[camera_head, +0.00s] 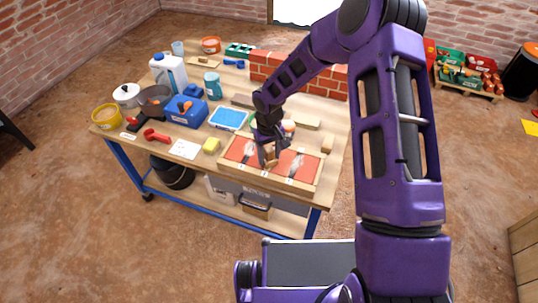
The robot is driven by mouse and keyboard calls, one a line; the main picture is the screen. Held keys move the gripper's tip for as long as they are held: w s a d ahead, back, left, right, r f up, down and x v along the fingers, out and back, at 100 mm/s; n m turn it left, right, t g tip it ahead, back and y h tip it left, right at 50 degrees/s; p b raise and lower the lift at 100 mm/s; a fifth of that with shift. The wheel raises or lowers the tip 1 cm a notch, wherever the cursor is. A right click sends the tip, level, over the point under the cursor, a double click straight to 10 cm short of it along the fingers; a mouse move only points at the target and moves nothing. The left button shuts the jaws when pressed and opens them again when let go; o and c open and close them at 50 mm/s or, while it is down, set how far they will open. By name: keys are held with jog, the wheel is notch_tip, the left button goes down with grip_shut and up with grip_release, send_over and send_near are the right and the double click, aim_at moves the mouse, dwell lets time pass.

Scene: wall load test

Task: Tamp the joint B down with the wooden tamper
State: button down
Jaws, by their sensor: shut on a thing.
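A shallow wooden frame (228,171) lies at the front right of the workbench. It holds red brick faces with pale joints between them. My gripper (268,152) points down over the middle of the frame. It is shut on a small wooden piece, which looks like the wooden tamper (271,161), at or just above a joint between two red faces. I cannot tell whether it touches the joint. The joint labels are too small to read, so I cannot tell which joint is B. My arm hides part of the frame's back.
A low brick wall (318,78) stands at the bench's back right.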

aim_at(269, 148)
jog(key=shift+f+b, duration=0.4)
jog(key=shift+f, duration=0.15)
dwell(1.4)
jog(key=shift+r, duration=0.15)
jog(key=shift+r+p, duration=2.35)
jog(key=shift+r, duration=1.1)
jog(key=c, duration=0.9)
grip_release()
grip_shut()
jog(key=shift+w, duration=0.1)
